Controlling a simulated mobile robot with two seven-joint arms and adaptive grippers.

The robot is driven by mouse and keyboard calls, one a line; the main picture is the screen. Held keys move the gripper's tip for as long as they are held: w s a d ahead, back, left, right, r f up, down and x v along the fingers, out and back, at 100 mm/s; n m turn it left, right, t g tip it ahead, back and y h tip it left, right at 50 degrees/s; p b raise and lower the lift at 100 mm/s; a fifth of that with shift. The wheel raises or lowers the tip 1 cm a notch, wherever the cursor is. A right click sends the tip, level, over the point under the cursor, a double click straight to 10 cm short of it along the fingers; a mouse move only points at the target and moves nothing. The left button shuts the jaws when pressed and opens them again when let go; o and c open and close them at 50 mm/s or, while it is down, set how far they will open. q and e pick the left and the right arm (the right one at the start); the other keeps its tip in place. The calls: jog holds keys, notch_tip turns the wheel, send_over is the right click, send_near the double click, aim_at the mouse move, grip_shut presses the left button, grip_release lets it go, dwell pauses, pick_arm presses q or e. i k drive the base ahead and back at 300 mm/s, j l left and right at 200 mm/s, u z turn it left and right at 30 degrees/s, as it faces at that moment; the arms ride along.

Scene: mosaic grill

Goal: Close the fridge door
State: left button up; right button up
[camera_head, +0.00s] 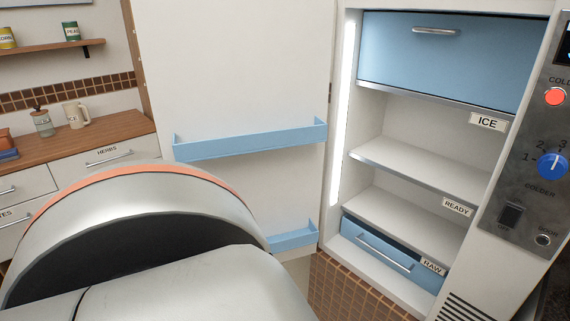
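The fridge (480,283) stands at the right with its inside showing. Its white door (245,75) is swung wide open to the left, and its inner face is towards me. The door carries two blue bins, an upper one (250,139) and a lower one (293,238). A large part of my own arm, silver with an orange band, fills the lower left and covers the lower part of the door. Neither of my grippers is in view. No contact with the door can be made out.
Inside the fridge are a blue ICE drawer (440,58), bare shelves (425,162) and a blue RAW drawer (378,250). A control panel (530,165) is on the right. A wooden counter (100,145) with a mug (74,115) and jar (43,123) stands at the left.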

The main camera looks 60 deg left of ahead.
aim_at(238, 90)
jog(key=z, duration=1.55)
jog(key=k+j+z, duration=0.15)
jog(key=z, duration=0.25)
jog(key=k+z, duration=0.3)
jog(key=z, duration=0.15)
jog(key=k+j+u, duration=0.1)
jog(key=k+u, duration=0.3)
jog(key=k, duration=0.5)
jog(key=k+z, duration=0.1)
jog(key=k, duration=0.85)
jog(key=k+l+z, duration=0.1)
jog(key=k+z, duration=0.2)
jog(key=k, duration=0.6)
jog(key=k+u, duration=0.25)
jog(key=u, duration=0.2)
jog(key=k+j+u, duration=0.15)
jog(key=u, duration=0.25)
jog(key=k+u, duration=0.1)
jog(key=u, duration=0.95)
